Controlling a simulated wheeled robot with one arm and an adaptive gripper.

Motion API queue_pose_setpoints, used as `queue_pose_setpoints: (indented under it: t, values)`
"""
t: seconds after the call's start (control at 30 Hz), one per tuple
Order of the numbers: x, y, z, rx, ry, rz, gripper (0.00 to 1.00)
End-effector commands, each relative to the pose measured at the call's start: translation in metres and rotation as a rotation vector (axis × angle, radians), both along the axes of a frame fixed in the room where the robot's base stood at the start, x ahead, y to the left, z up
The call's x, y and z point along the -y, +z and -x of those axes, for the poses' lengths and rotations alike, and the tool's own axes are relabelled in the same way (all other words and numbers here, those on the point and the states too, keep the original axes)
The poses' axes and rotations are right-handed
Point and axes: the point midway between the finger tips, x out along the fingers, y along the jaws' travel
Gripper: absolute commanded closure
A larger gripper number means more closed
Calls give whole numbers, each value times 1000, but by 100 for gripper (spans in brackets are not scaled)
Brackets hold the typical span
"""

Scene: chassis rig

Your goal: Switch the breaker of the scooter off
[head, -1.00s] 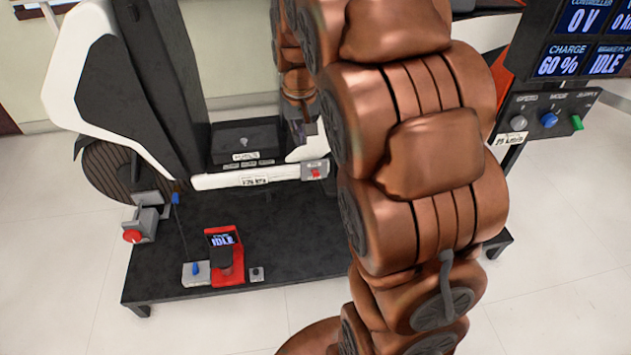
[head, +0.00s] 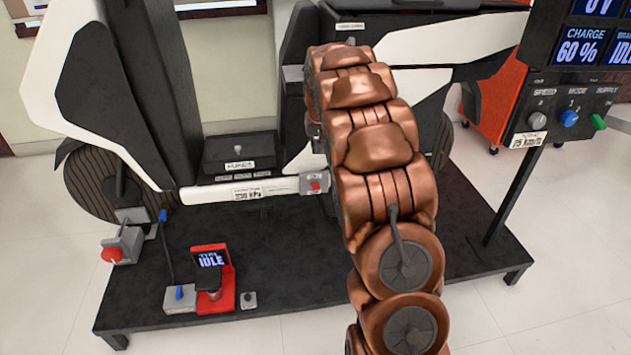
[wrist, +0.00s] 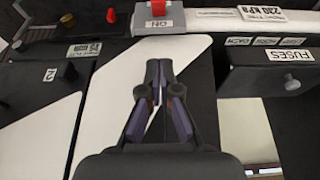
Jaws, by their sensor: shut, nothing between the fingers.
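The scooter is white and black, and its white panel (head: 215,194) runs low across the middle of the head view. A small grey box with a red switch (head: 314,184), which looks like the breaker, sits at the right end of this panel. In the wrist view the grey box (wrist: 173,20) is at the top edge with a label reading ON, and its red switch is partly cut off. My gripper (wrist: 158,66) is shut and empty, its tips pointing toward the box and a little short of it in the picture. In the head view my arm hides the gripper.
A black drawer labelled FUSES (wrist: 270,70) is right of my gripper in the wrist view. A red stand with an IDLE screen (head: 212,280) and a grey box with a red knob (head: 118,245) are on the left. A control panel (head: 570,115) stands at right.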

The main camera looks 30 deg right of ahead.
Motion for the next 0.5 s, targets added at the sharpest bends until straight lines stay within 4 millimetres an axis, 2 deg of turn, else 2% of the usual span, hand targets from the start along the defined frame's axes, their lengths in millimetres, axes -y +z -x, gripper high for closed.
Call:
queue_pose_setpoints:
  t: [0.27,0.5]
  values:
    - [0,-3,-1,-1,0,0,100]
    - [3,-24,-7,-2,0,-1,100]
